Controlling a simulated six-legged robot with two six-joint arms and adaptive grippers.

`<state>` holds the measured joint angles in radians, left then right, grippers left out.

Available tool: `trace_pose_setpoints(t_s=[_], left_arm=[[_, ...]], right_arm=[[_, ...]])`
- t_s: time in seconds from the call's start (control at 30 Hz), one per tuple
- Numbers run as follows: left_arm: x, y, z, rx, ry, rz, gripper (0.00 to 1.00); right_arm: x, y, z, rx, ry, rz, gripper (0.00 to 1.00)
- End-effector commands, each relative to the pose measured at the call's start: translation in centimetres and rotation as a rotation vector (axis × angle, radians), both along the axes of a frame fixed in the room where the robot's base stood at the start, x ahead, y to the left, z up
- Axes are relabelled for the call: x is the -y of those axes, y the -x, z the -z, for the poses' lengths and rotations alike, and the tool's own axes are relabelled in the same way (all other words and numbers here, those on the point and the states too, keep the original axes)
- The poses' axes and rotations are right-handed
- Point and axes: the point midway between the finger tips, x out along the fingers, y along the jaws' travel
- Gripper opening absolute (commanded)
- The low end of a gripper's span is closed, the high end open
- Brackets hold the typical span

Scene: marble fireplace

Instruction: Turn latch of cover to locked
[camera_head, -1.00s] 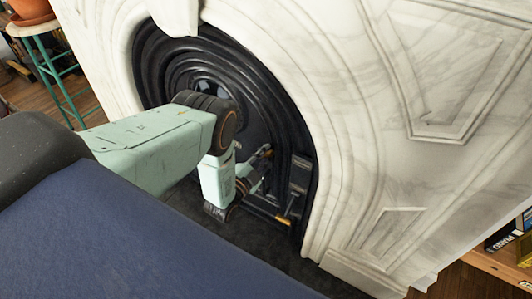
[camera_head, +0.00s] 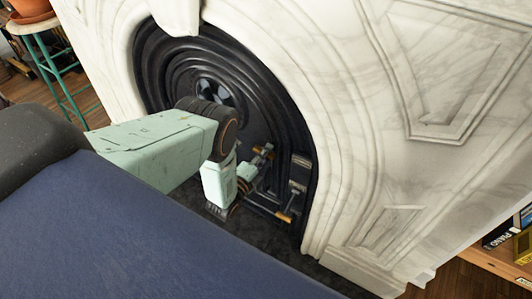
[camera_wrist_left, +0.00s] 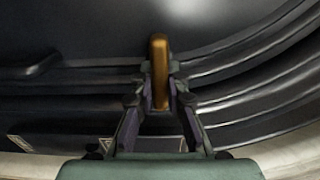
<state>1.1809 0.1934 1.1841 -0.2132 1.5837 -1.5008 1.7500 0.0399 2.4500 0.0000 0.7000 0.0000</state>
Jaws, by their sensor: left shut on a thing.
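The cover is the black ridged arched panel (camera_head: 215,58) set in the fireplace opening. A brass latch handle (camera_wrist_left: 160,60) stands upright in the left wrist view, in front of the dark cover. My left gripper (camera_wrist_left: 160,90) has its two fingers closed on either side of the handle's lower part. In the head view my left gripper (camera_head: 264,152) is at the cover's right side, and a small orange-brown bit of the handle shows between its fingers. My forearm hides part of the cover. My right gripper is not in view.
A second brass-coloured piece (camera_head: 284,217) sticks out low on the cover's right side. The white marble surround (camera_head: 345,130) curves close on the right. A green stool (camera_head: 55,65) with a terracotta pot (camera_head: 30,8) stands far left; books (camera_head: 505,232) are at lower right.

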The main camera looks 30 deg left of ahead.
Motion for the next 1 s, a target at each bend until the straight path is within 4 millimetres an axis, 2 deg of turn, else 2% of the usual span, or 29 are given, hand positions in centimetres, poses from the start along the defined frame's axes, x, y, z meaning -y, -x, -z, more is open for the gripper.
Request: trace_pose_setpoints(t_s=[0.47,0.5,0.77,1.0], left_arm=[[0.01,0.01,0.02,0.001,-0.017,0.000,0.00],[0.01,0.01,0.03,0.001,-0.017,0.000,0.15],[0.00,0.02,0.04,-0.001,-0.014,0.000,0.37],[-0.01,0.02,0.04,-0.001,-0.013,0.000,0.38]], right_arm=[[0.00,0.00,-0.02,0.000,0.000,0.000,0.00],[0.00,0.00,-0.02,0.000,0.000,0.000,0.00],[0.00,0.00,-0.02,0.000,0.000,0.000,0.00],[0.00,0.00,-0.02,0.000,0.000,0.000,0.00]])
